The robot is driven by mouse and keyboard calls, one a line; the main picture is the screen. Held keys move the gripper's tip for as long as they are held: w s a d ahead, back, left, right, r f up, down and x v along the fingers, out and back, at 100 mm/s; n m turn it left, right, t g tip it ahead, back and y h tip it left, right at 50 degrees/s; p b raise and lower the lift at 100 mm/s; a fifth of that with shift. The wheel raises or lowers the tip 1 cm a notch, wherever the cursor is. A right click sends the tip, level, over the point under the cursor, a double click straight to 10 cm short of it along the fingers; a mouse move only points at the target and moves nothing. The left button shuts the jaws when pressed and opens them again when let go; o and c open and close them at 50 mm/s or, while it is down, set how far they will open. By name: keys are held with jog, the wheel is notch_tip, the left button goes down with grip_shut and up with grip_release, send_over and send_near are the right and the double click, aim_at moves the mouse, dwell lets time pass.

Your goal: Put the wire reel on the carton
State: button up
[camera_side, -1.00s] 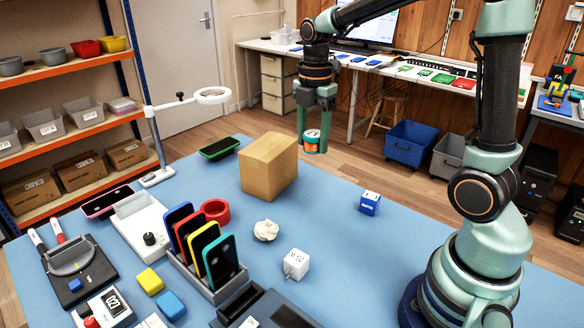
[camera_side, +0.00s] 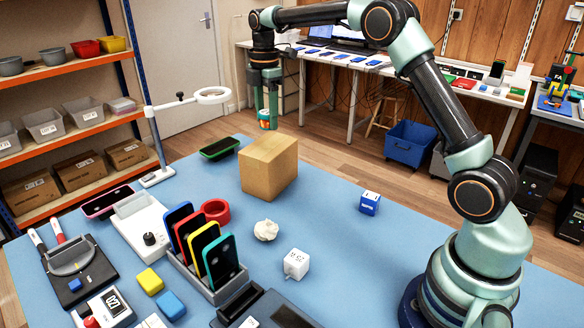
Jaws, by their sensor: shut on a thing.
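My gripper (camera_side: 266,108) is shut on the wire reel (camera_side: 264,120), a small orange reel with a whitish label and teal end. It holds the reel in the air above the far edge of the carton (camera_side: 266,174). The carton is a plain brown box standing on the blue mat, with a bare top. The reel is apart from the carton's top. Part of the reel is hidden by the gripper's fingers.
A ring lamp (camera_side: 212,95) stands left of my gripper.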

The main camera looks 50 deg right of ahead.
aim_at(269, 154)
notch_tip(269, 154, down, 7)
jog(key=shift+f, duration=0.15)
dwell(0.4)
jog(key=shift+f, duration=0.15)
jog(key=o, duration=1.4)
jog(key=shift+c, duration=0.2)
